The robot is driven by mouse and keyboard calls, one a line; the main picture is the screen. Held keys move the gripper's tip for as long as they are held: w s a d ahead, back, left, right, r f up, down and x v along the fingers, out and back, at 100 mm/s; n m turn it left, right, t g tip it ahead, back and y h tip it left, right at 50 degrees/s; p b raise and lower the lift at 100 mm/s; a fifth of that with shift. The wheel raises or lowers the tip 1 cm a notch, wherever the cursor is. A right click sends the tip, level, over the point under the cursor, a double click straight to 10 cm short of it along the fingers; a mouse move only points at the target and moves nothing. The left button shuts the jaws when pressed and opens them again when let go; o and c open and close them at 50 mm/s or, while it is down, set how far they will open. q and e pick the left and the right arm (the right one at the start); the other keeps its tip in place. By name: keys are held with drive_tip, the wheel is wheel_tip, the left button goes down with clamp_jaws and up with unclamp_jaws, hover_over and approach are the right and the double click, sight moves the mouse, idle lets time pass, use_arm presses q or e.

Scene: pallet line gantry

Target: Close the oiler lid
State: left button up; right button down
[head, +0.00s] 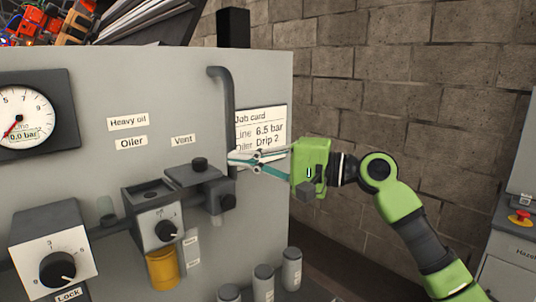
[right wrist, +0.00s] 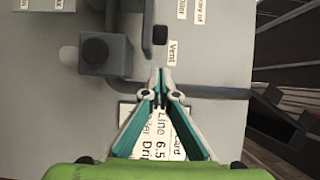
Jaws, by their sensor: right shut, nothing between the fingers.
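The oiler (head: 155,212) is a grey block on the panel below the "Oiler" label (head: 131,142). Its top shows a dark recess with a round opening, and a black knob (head: 166,230) and yellow bowl (head: 162,268) sit below. I cannot clearly tell the lid from the grey parts beside the opening. My right gripper (head: 232,160) is shut and empty, to the right of the oiler, in front of the job card and near the vertical pipe. In the right wrist view its fingertips (right wrist: 162,78) meet, apart from the grey block. My left gripper is not in view.
A grey vent block (head: 205,184) with black knobs stands between the oiler and my right gripper. A dark pipe (head: 228,115) rises behind the fingertips. The job card (head: 262,128), gauge (head: 22,115) and "Lock" dial (head: 57,268) are on the panel. Several grey cylinders (head: 263,282) stand below.

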sight(192, 167)
drive_tip(key=s+a, duration=0.2)
drive_tip(key=a, duration=0.1)
drive_tip(key=shift+p, duration=0.4)
